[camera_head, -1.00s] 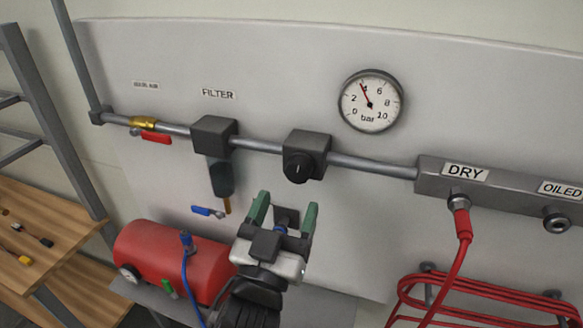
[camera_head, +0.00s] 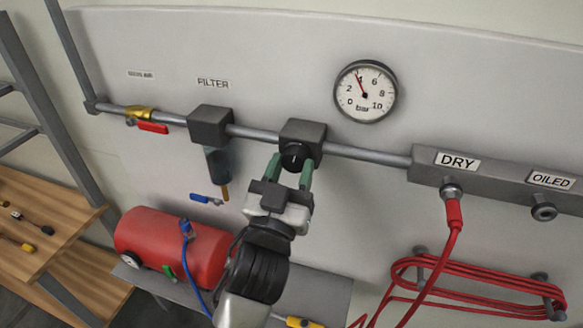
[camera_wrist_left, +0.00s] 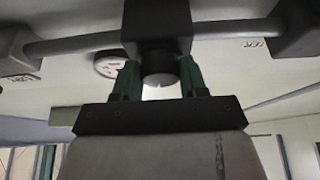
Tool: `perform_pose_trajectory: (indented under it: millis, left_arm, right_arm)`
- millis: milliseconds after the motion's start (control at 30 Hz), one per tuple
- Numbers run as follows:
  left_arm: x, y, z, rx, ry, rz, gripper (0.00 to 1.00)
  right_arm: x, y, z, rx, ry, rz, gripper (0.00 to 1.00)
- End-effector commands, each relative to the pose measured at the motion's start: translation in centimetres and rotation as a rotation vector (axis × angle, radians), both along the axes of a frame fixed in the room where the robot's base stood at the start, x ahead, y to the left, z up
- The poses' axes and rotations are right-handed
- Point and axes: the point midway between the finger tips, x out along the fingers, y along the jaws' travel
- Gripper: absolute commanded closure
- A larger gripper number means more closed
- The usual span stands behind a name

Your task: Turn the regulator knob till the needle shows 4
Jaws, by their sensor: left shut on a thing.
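The regulator is a dark block on the pipe with a round black knob (camera_head: 294,156) below its front. My left gripper (camera_head: 292,170) is at the knob, with a green finger on each side, and is shut on it. In the left wrist view the knob (camera_wrist_left: 158,80) sits between the two green fingers. The round white gauge (camera_head: 365,92), marked in bar, hangs above and right of the regulator. Its red needle points up and slightly left, at about the 4, whose digit it partly covers. My right gripper is not in view.
The filter block (camera_head: 210,124) sits left on the same pipe, with a bowl below it. A grey manifold (camera_head: 480,178) labelled DRY and OILED is at right, with a red hose (camera_head: 454,213) plugged in. A red tank (camera_head: 172,245) stands lower left.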

Motion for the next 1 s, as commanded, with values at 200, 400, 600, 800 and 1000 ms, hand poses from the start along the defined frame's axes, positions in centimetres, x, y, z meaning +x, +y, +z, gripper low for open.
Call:
perform_pose_trajectory:
  millis: [200, 400, 600, 800, 1000]
  left_arm:
    - [0.0, 0.0, 0.3, 0.056, -0.017, -0.002, 0.81]
    - [0.0, 0.1, 0.1, 0.12, -0.04, -0.001, 0.81]
    - [0.0, 0.1, 0.1, 0.118, -0.04, 0.0, 0.51]
    - [0.0, 0.1, 0.1, 0.118, -0.039, 0.0, 0.32]
    - [0.0, 0.1, 0.0, 0.117, -0.039, 0.0, 0.32]
  right_arm:
    - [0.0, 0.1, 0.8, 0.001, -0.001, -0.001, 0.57]
    - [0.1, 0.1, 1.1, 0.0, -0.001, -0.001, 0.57]
    - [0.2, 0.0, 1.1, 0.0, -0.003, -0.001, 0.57]
    - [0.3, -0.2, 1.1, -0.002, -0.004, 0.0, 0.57]
    - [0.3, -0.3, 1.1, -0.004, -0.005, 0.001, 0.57]
